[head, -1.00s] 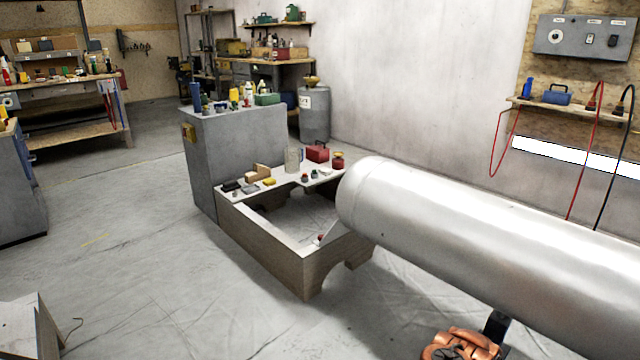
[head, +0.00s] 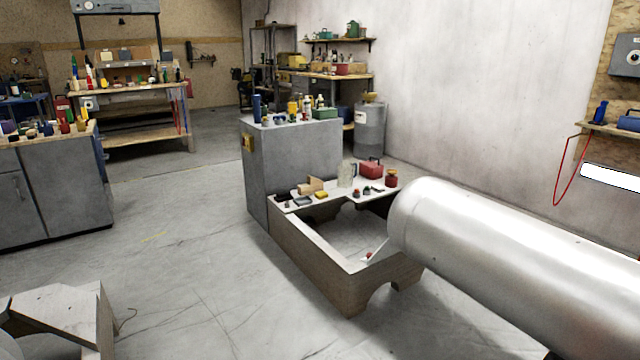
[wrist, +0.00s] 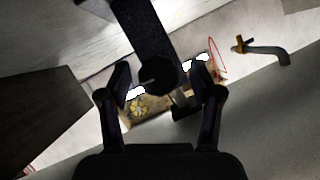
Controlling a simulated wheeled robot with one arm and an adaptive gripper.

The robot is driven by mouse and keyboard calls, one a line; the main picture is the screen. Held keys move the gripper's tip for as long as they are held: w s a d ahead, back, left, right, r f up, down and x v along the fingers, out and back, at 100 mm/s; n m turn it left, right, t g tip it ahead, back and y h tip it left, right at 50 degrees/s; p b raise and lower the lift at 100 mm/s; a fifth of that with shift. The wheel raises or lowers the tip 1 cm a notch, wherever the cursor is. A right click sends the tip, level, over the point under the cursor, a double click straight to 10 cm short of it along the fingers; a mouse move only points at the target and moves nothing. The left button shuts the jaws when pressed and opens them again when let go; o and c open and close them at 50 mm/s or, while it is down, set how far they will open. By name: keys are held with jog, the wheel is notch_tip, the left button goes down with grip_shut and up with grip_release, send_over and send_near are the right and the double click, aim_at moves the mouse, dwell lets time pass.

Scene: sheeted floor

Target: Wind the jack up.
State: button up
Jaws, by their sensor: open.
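I cannot pick out the jack with certainty in either view. In the wrist view, my gripper (wrist: 160,115) is open, its two dark fingers apart. A dark bar (wrist: 152,28) comes down from the top edge to a rounded dark end (wrist: 158,74) in the gap between the fingers. Whether it belongs to the jack, and whether it touches a finger, I cannot tell. In the head view, a big silver cylinder (head: 500,255) lies across the right side. A small dark piece (head: 551,355) shows under it at the bottom edge. My gripper is not in the head view.
A low wooden frame (head: 310,265) with small items on its top stands left of the cylinder's end, beside a grey cabinet (head: 290,165). Floor (head: 190,260) left of the frame is clear.

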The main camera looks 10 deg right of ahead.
jog(key=shift+n+g, duration=0.8)
jog(key=shift+n, duration=0.2)
jog(key=shift+w+a+f+n+g+h+b, duration=0.15)
jog(key=shift+n+g+h+b, duration=0.3)
jog(key=shift+n+g, duration=0.35)
jog(key=n+g+b, duration=0.1)
jog(key=b, duration=0.2)
jog(key=shift+f+n, duration=0.1)
jog(key=shift+n, duration=0.2)
jog(key=n+g+h+b, duration=0.1)
jog(key=b, duration=0.2)
jog(key=shift+n+b, duration=0.3)
jog(key=shift+r+n+g+h+b, duration=0.25)
jog(key=shift+n+g+b, duration=0.15)
jog(key=shift+n+b, duration=0.1)
